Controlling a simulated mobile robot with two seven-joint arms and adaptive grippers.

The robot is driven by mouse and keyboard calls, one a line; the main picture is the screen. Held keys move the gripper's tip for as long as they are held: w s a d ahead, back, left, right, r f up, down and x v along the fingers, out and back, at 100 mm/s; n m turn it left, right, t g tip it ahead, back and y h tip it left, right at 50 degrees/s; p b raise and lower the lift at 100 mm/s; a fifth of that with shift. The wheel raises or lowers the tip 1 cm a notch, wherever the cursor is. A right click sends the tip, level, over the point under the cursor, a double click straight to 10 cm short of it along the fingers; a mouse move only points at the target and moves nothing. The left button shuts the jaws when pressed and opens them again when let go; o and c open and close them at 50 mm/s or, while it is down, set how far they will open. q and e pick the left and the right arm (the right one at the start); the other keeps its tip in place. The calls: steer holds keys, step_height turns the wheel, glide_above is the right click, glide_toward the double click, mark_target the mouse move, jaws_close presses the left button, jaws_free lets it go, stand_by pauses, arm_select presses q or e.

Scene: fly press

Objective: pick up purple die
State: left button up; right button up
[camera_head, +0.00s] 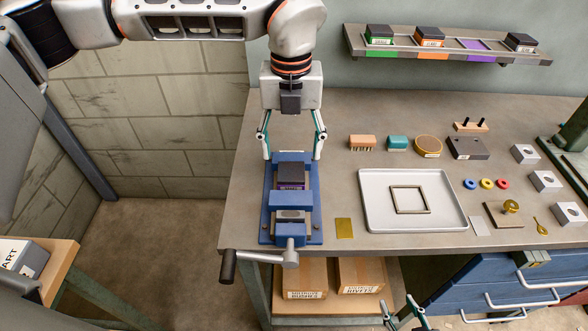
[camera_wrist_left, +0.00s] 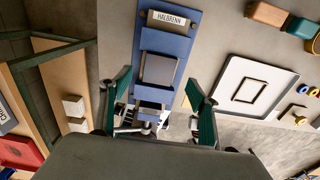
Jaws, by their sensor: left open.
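The purple die (camera_head: 291,177) is a dark block with a purple band on its front. It sits in the blue vise (camera_head: 312,215) at the left end of the bench. My left gripper (camera_head: 291,152) is open above the vise, its fingers spread to either side of the die and apart from it. In the left wrist view the die (camera_wrist_left: 158,70) shows as a grey-brown block in the blue vise (camera_wrist_left: 180,25), between the open fingers. My right gripper (camera_head: 402,308) shows only partly at the bottom edge, its fingers apart and empty.
A wall shelf (camera_head: 490,57) holds green, orange and dark-labelled dies beside an empty purple-marked place (camera_head: 474,44). A tray (camera_head: 444,188) with a square frame lies right of the vise. The vise handle (camera_head: 228,266) sticks out past the bench front.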

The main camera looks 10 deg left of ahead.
mark_target(291, 171)
arm_select(q)
steer(key=f, duration=0.3)
steer(key=f+p, duration=0.1)
steer(key=f, duration=0.1)
steer(key=shift+s+f, duration=0.15)
steer(key=shift+s, duration=0.15)
steer(key=shift+f, duration=0.4)
steer(key=shift+w, duration=0.1)
jaws_close()
